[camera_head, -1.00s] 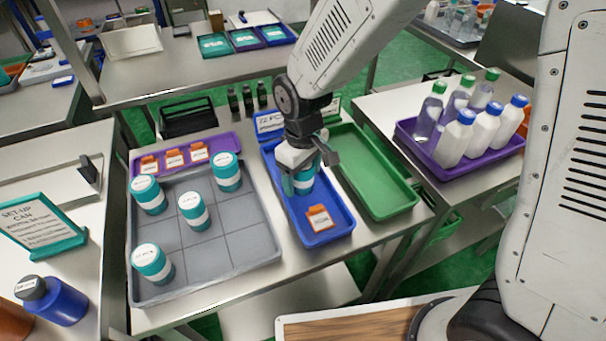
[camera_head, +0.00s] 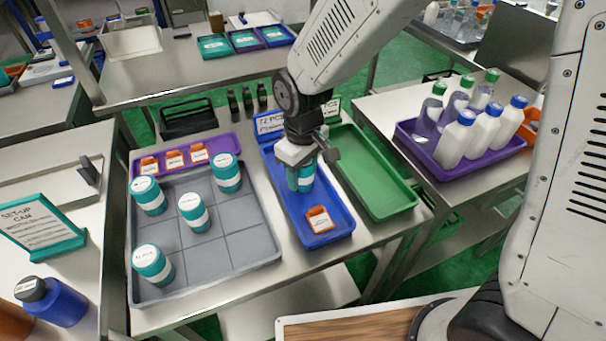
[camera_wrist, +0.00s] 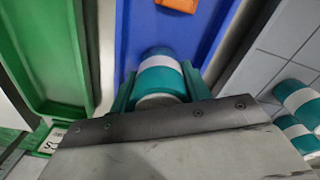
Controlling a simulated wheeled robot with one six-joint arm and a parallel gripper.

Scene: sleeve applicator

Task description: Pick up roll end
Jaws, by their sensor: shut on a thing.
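My gripper (camera_head: 304,162) is over the far half of the blue tray (camera_head: 334,238). It is shut on a teal can with a white band (camera_head: 302,180). In the wrist view the can (camera_wrist: 160,75) sits between the two teal fingers, with the blue tray floor behind it. I cannot tell whether the can touches the tray. An orange piece with a white label (camera_head: 320,219) lies in the near end of the blue tray, and its edge shows in the wrist view (camera_wrist: 178,5). Nothing in view is clearly marked as a roll end.
A grey gridded tray (camera_head: 240,245) with several teal cans stands at left. A purple tray (camera_head: 229,143) behind it holds three orange labelled pieces. An empty green tray (camera_head: 375,180) lies right of the blue one. Bottles (camera_head: 458,140) stand in a purple tray further right.

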